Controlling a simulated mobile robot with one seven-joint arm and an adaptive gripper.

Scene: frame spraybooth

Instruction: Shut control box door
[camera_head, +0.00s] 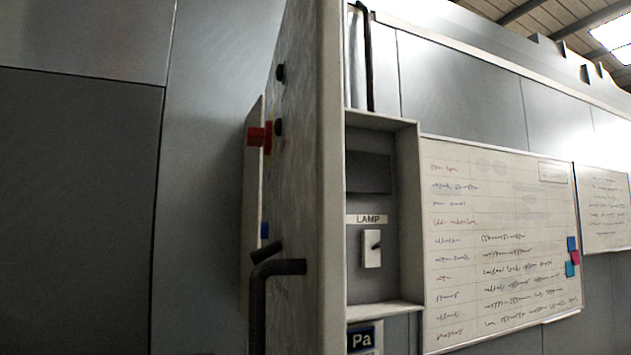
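The control box door (331,190) is a tall pale grey panel, swung open and seen almost edge-on in the middle of the view. A dark bent bar (279,267), which looks like a handle, is at its lower left side. Right of the door is the open control box (408,200), a grey recess with a dark panel (368,172), a LAMP label (366,219) and a small switch (372,249). The door hides the left part of the recess. My gripper is not in view.
Whiteboards (500,166) with writing hang right of the box. A Pa sign (362,339) is below it. Grey wall panels fill the left.

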